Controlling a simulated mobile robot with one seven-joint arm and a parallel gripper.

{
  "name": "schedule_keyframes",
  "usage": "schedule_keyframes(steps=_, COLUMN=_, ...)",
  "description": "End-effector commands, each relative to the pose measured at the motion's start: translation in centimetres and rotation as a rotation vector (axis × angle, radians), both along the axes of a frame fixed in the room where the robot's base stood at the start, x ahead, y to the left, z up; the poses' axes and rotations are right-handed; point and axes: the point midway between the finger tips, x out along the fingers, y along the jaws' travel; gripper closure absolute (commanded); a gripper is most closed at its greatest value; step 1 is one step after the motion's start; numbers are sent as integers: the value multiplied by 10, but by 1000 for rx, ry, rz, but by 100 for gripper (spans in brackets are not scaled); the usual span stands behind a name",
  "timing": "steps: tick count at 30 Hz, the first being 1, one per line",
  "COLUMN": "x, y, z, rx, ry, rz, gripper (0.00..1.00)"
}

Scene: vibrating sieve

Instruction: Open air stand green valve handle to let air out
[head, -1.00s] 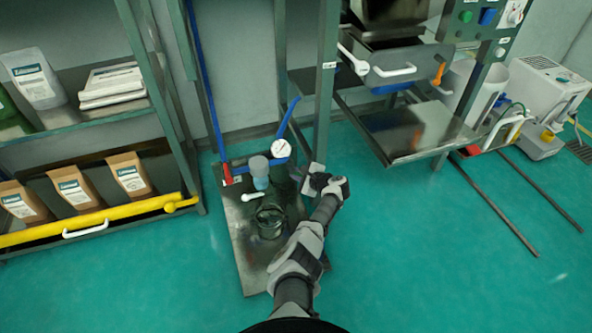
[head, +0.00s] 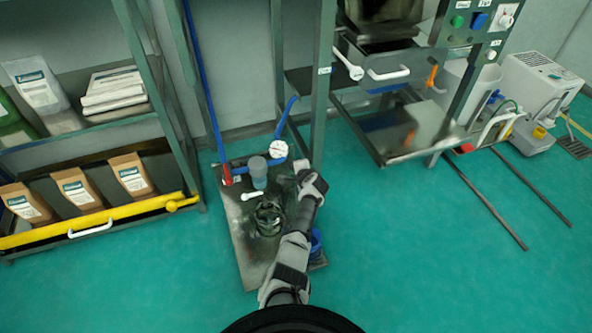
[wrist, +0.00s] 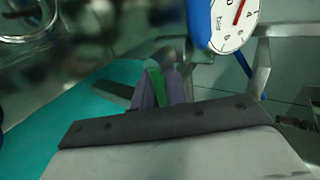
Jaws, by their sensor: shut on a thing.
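The air stand is a metal base plate (head: 240,245) on the floor with blue pipes, a round white pressure gauge (head: 278,150) and a grey-topped filter unit (head: 258,172). The gauge also shows large at the top right of the wrist view (wrist: 234,22), its red needle pointing up. In the wrist view my gripper (wrist: 158,88) is shut on the green valve handle (wrist: 157,84), which shows as a narrow green piece between the two fingers. In the head view my gripper (head: 301,166) is just right of the gauge, and the green handle is hidden there.
A red handle (head: 227,174) and a white lever (head: 252,196) sit left on the stand. A green frame post (head: 322,100) rises close behind my gripper. A shelf with a yellow rail (head: 100,220) stands left. Floor at the right front is clear.

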Motion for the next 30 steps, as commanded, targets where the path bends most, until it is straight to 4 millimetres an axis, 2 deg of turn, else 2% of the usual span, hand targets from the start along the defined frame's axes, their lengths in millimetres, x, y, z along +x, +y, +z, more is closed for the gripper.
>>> schedule_keyframes(steps=16, x=-1, y=-1, z=0, rx=-25, ry=-6, rz=1, gripper=100)
schedule_keyframes(steps=17, x=-1, y=-1, z=0, rx=-25, ry=-6, rz=1, gripper=83)
schedule_keyframes(steps=21, x=-1, y=-1, z=0, rx=-25, ry=-6, rz=0, gripper=67)
schedule_keyframes(steps=30, x=0, y=0, z=0, rx=-5, ry=-3, rz=-1, gripper=67)
